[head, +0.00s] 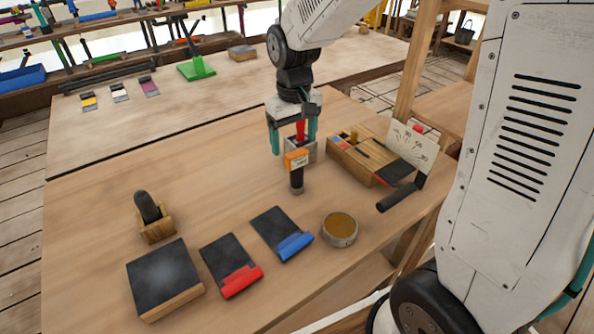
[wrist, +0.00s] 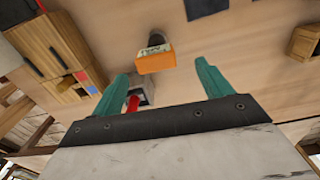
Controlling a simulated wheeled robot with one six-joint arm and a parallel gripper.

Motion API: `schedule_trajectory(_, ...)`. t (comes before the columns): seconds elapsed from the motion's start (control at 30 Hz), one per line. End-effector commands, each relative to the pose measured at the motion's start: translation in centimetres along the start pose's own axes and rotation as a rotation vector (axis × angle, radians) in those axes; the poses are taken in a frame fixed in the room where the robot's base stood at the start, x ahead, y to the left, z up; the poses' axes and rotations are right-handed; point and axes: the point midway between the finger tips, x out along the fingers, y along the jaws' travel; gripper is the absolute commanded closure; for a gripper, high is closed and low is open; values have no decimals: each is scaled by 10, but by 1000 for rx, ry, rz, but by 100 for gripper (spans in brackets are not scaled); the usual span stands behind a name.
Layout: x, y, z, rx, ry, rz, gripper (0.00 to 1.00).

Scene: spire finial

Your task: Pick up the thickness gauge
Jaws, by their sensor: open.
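What looks like the thickness gauge, an orange body (head: 297,159) with a pale label or display and a dark cylindrical end, stands on the workbench. It also shows in the wrist view (wrist: 155,62), just past the fingertips and between their lines. My gripper (head: 293,143) points down above and behind it, its teal fingers spread apart with nothing clamped. In the wrist view the open fingers (wrist: 162,77) lie to either side of the orange body, not visibly touching it. A grey block (head: 307,149) with a red upright part (head: 300,130) stands right behind the gauge, near the fingers.
In front lie a blue-edged pad (head: 281,233), a red-edged pad (head: 231,265), a dark block (head: 164,279) and a round tin (head: 340,229).

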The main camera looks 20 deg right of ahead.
Motion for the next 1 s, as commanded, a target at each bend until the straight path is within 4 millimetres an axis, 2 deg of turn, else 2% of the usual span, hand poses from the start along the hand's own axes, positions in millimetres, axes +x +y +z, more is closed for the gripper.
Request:
schedule_trajectory(0.5, 66, 6, 1, 1, -3, 0, 22)
schedule_trajectory(0.77, 70, 6, 1, 1, -1, 0, 22)
schedule_trajectory(0.8, 70, 6, 1, 1, -1, 0, 25)
schedule_trajectory(0.9, 69, 6, 1, 1, -1, 0, 52)
schedule_trajectory(1.0, 69, 6, 1, 1, -1, 0, 75)
